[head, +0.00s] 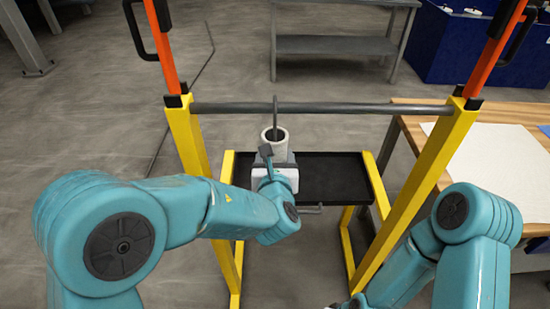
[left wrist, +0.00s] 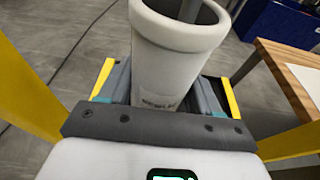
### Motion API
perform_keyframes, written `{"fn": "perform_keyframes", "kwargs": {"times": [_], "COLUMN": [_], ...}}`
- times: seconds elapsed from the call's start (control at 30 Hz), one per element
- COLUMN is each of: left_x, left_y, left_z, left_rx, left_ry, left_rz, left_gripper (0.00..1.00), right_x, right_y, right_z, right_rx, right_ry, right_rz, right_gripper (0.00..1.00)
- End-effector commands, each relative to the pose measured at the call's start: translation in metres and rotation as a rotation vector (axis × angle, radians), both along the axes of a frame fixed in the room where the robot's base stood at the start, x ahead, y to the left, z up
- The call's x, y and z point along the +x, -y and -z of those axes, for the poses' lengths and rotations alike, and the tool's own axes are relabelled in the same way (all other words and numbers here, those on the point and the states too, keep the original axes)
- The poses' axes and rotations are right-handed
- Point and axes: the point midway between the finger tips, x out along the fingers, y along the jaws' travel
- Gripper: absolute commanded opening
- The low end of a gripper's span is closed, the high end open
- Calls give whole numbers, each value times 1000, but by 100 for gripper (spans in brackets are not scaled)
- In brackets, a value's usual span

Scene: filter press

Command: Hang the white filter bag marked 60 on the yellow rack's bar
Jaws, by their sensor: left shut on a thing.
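The white filter bag (head: 273,148) is an upright, open-topped white tube below the yellow rack's bar (head: 350,108). A dark hook or handle (head: 276,118) rises from it and crosses the bar in the head view; I cannot tell whether it rests on the bar. My left gripper (head: 273,164) is shut on the bag. In the left wrist view the bag (left wrist: 172,55) stands between the fingers, and its dark marking is too blurred to read. My right gripper (head: 350,302) is at the bottom edge, mostly out of frame, its jaws unclear.
The yellow rack (head: 408,190) has orange uprights with black handles and a black tray (head: 335,180) below the bar. A wooden table (head: 535,115) with a pale sheet (head: 490,160) stands at the right. A grey bench (head: 330,45) and blue bin (head: 465,50) are behind.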

Motion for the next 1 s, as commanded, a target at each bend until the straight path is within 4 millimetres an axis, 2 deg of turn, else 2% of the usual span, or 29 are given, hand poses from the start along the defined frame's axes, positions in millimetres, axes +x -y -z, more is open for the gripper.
{"fn": "perform_keyframes", "kwargs": {"times": [0.13, 0.17, 0.2, 0.23, 0.27, 0.53, 0.67, 0.77, 1.0], "left_x": [0, 0, 0, 0, 0, -1, -10, -29, -92], "left_y": [0, 0, 0, 0, 0, 0, 0, 0, 1], "left_z": [-1, -1, -1, -1, -1, 0, -3, -8, -24], "left_rx": [0, 0, 0, 0, 0, 0, -1, -1, 0], "left_ry": [1, 1, 1, 1, 1, 0, 0, 2, 3], "left_rz": [0, 0, 0, 0, 0, 0, 1, 3, 5], "left_gripper": [41, 67, 80, 89, 93, 93, 93, 93, 93], "right_x": [0, 0, 0, 0, 0, 0, 0, 0, 0], "right_y": [0, 0, 0, 0, 0, 0, 0, 0, 0], "right_z": [0, 0, 0, 0, 0, 0, 2, 5, 10], "right_rx": [0, 0, 0, 0, 0, 0, 0, 0, 0], "right_ry": [0, 0, 0, 0, 0, 0, 0, 0, 0], "right_rz": [0, 0, 0, 0, 0, 0, 0, 0, 0], "right_gripper": [25, 25, 25, 25, 25, 25, 25, 25, 25]}}
